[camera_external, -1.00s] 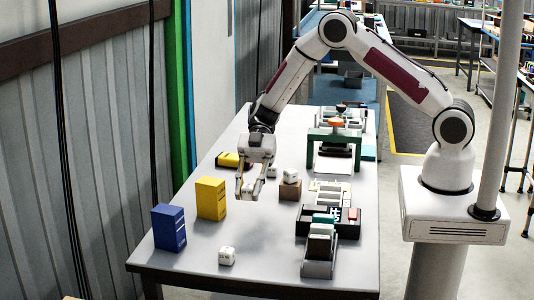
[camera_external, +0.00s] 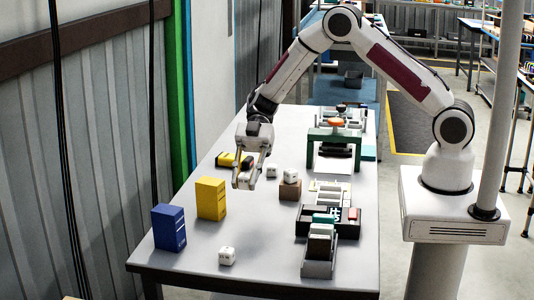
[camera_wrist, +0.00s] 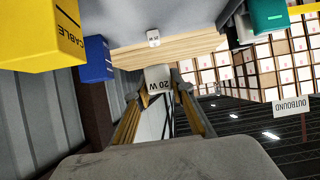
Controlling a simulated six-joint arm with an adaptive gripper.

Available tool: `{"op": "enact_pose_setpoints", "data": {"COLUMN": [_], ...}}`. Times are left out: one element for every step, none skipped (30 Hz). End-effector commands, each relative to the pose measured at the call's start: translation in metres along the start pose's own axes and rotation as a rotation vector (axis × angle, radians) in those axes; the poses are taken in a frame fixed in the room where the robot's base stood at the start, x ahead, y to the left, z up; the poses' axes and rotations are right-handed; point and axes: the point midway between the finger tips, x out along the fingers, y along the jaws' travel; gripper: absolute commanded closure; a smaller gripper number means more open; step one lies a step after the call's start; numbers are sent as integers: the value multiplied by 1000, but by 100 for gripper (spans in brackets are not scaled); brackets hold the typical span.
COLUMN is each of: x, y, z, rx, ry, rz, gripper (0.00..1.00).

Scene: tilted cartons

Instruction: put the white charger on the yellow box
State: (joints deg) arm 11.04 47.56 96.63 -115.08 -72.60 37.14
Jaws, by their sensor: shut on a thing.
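My gripper (camera_external: 247,182) is shut on a white charger, a small cube marked "20 W" (camera_wrist: 160,80) in the wrist view. In the external view, the fingers largely hide the held charger. My gripper is above the table, tilted, to the right of and higher than the upright yellow box (camera_external: 211,198). The yellow box also shows at the upper left of the wrist view (camera_wrist: 40,35), with "CABLE" on it. Its top looks bare in the external view.
A blue box (camera_external: 169,228) stands left of the yellow one. Similar white cubes sit on the front table (camera_external: 227,256), behind the gripper (camera_external: 272,170) and on a brown block (camera_external: 290,177). A yellow and black item (camera_external: 229,160) lies behind. Trays (camera_external: 320,258) line the right side.

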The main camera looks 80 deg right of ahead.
Motion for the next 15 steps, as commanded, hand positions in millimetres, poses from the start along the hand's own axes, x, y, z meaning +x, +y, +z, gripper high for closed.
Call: {"op": "enact_pose_setpoints", "data": {"x": [-4,-7,-11,-14,-17,-22,-25,-29,-34,-39,-43,-49,-54,-59,-64], "y": [5,8,13,18,22,29,34,40,47,53,58,65,70,76,82], "z": [-9,-14,-20,-24,-30,-36,-40,-45,-50,-53,-57,-61,-63,-65,-66], "rx": [4,10,21,33,43,61,75,90,112,129,145,168,186,205,228], "ry": [0,1,0,-1,0,0,-1,0,0,0,1,1,0,1,1], "rz": [18,29,52,72,93,125,152,179,217,248,278,319,352,385,426], "gripper": [99,99,99,99,99,99,99,99,99,99,99,99,99,99,99]}}
